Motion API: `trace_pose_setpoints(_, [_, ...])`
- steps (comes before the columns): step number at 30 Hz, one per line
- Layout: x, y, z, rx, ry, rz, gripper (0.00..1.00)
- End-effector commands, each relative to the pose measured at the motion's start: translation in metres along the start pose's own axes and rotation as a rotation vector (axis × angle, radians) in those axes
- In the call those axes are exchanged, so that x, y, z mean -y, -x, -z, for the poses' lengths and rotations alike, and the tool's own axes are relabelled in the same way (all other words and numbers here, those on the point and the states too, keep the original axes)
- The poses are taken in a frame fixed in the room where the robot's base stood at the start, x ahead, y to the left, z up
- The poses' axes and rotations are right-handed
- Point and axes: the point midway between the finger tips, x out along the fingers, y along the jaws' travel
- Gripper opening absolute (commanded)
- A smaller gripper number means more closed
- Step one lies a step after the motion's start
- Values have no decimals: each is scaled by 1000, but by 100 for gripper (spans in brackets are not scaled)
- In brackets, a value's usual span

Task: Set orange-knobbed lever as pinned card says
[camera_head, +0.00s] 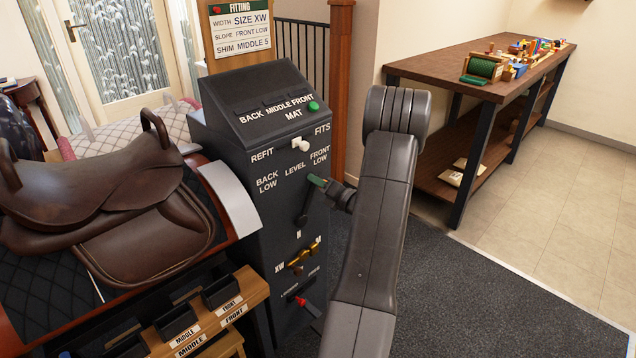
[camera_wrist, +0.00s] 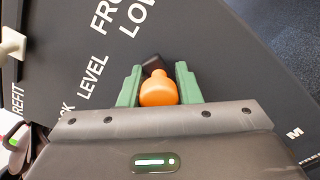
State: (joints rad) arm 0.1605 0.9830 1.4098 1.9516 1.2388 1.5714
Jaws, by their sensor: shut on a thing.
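The pinned card (camera_head: 240,35) reads "WIDTH SIZE XW", "SLOPE FRONT LOW", "SHIM MIDDLE 5". The lever (camera_head: 304,212) is a dark arm on the front of the dark control box (camera_head: 240,110). It tilts up and right, on the FRONT LOW side of LEVEL. Its orange knob (camera_wrist: 158,90) sits between my green fingers in the wrist view, and the gripper (camera_wrist: 158,82) is shut on it. In the head view my gripper (camera_head: 318,181) hides the knob, just below the FRONT LOW label.
A saddle (camera_head: 100,205) stands left, with labelled bins (camera_head: 176,325) in front. Open floor (camera_head: 450,290) lies right.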

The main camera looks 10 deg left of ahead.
Motion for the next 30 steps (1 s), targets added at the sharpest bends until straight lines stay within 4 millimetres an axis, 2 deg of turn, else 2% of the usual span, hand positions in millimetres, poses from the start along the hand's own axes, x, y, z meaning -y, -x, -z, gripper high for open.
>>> trace_pose_setpoints(5, [1,0,1,0,-8,2,0])
trace_pose_setpoints(6, [1,0,1,0,-8,2,38])
trace_pose_setpoints(8, [1,0,1,1,-6,2,50])
trace_pose_setpoints(16, [1,0,0,1,-2,2,50])
trace_pose_setpoints(20, [1,8,0,2,-1,3,50])
trace_pose_setpoints(23, [1,23,-1,4,-3,5,50])
trace_pose_setpoints(30, [1,78,-2,6,-3,6,50])
